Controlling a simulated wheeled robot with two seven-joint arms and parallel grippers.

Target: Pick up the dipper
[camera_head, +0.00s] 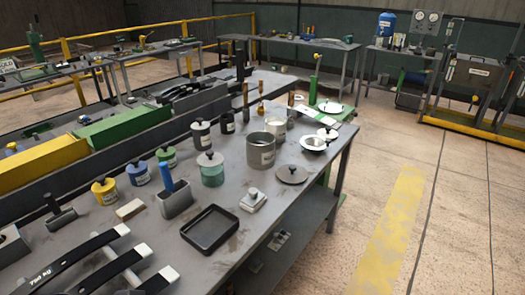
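I cannot tell for sure which thing is the dipper. Slim upright brown handles (245,96) stand near the back of the grey workbench (225,232), and another one (291,99) rises by a pale pot (276,128). A small brass-coloured upright piece (261,105) stands between them. A larger open grey pot (261,154) with a label stands in front of the pale pot; its inside is too small to make out. Neither of my grippers shows in this view.
Lidded canisters (212,174), a black tray (210,229), a round lid (291,174) and a blue-handled tool in a grey holder (174,198) crowd the bench. Black bars with white ends (105,262) lie at the front left. Open floor (435,210) lies to the right.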

